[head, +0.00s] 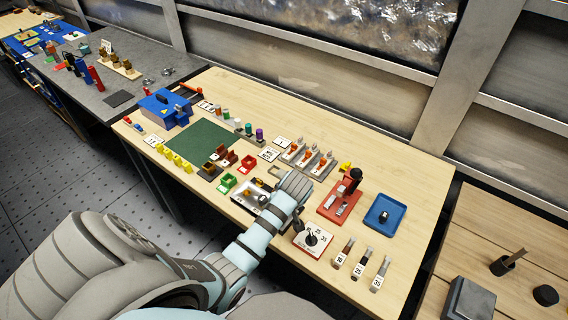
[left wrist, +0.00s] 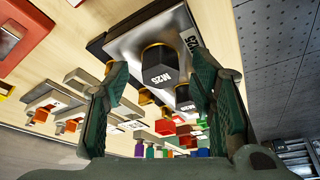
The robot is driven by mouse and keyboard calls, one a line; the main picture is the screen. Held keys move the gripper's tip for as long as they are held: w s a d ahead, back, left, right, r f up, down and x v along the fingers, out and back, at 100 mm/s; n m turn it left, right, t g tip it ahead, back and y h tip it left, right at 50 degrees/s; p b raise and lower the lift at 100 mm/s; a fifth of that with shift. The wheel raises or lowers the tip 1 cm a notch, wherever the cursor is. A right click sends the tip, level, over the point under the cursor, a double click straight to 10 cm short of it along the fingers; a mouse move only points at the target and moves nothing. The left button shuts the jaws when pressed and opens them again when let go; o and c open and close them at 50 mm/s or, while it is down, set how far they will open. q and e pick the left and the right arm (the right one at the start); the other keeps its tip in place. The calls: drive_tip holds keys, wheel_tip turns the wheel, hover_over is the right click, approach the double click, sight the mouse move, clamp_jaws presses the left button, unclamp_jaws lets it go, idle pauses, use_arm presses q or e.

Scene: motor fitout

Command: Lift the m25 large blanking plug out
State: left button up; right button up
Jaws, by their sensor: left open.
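In the left wrist view, a black blanking plug (left wrist: 163,72) marked M25, with a brass-coloured rim, stands out from a pale metal tray (left wrist: 128,45). My left gripper (left wrist: 160,80) is open, with its two dark green fingers on either side of this plug; contact cannot be made out. In the head view, the tray (head: 243,201) is partly covered by my left arm, and the fingertips are hidden. My right gripper is not in view.
A white numbered board (head: 313,240) is close to my forearm. A red stand (head: 337,212) and a blue tray (head: 385,214) are to the right. The green mat (head: 200,141) is largely clear.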

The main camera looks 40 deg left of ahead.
use_arm(q)
drive_tip(key=shift+d+r, duration=0.1)
drive_tip(key=shift+d, duration=0.05)
drive_tip(key=c, duration=1)
wheel_tip(320, 180, up, 10)
